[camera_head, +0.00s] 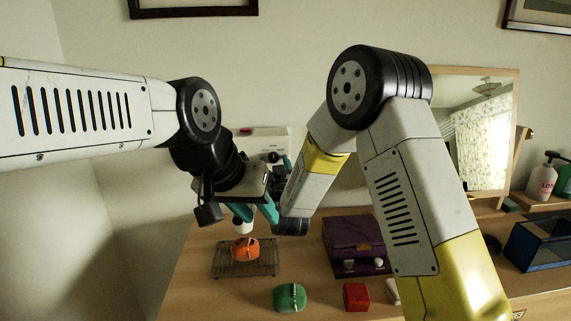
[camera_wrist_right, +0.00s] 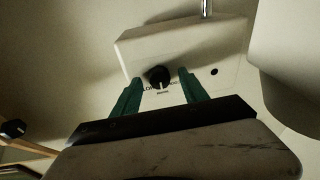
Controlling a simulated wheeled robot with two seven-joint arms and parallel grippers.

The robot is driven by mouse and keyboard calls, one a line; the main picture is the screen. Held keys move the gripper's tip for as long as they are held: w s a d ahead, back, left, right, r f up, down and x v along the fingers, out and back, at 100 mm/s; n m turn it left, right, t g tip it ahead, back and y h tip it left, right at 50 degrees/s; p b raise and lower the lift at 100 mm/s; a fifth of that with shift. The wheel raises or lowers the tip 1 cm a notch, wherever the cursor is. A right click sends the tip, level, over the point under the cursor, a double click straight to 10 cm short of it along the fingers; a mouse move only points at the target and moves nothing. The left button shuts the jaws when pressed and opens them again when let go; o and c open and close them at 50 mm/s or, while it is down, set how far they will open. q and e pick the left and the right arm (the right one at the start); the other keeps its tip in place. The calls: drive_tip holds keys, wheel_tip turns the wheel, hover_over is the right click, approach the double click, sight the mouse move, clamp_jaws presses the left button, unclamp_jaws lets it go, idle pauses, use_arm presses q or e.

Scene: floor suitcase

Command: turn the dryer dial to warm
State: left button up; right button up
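The dryer is a white wall box (camera_head: 258,135) in the head view, behind my arms; its face also fills the middle of the right wrist view (camera_wrist_right: 190,48). Its black round dial (camera_wrist_right: 158,77) has small dark lettering around it, too small to read surely. A light mark shows low on the dial, but its exact setting is unclear. My right gripper (camera_wrist_right: 160,92) is open, with a teal finger on either side of the dial; contact is not visible. My left gripper (camera_head: 254,214) is open above the table, its teal fingers apart, with a white object (camera_head: 242,226) seen beyond them.
On the table stand a wire rack (camera_head: 232,268) with an orange item (camera_head: 245,249), a green item (camera_head: 290,297), a red box (camera_head: 356,296) and a purple box (camera_head: 352,232). A mirror (camera_head: 485,130) stands right. The two arms are close together.

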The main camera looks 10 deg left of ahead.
drive_tip(key=v, duration=0.7)
drive_tip(key=shift+s+d, duration=0.15)
drive_tip(key=shift+s, duration=0.2)
drive_tip(key=shift+f, duration=0.1)
drive_tip(key=s+d+r+m+g+h, duration=0.1)
drive_tip(key=s+d+r+g, duration=0.15)
drive_tip(key=d, duration=0.55)
drive_tip(key=s+d+r+m+g+h, duration=0.1)
drive_tip(key=d+r+g, duration=0.3)
drive_tip(key=d, duration=0.4)
drive_tip(key=s+d+m+g+h, duration=0.1)
drive_tip(key=s+d+g, duration=0.1)
drive_tip(key=s+d, duration=0.5)
drive_tip(key=s+d+m+g+h, duration=0.1)
drive_tip(key=s+d+g, duration=0.2)
drive_tip(key=s+d, duration=0.4)
drive_tip(key=s+f, duration=0.1)
drive_tip(key=s, duration=0.6)
drive_tip(key=shift+s+h, duration=0.4)
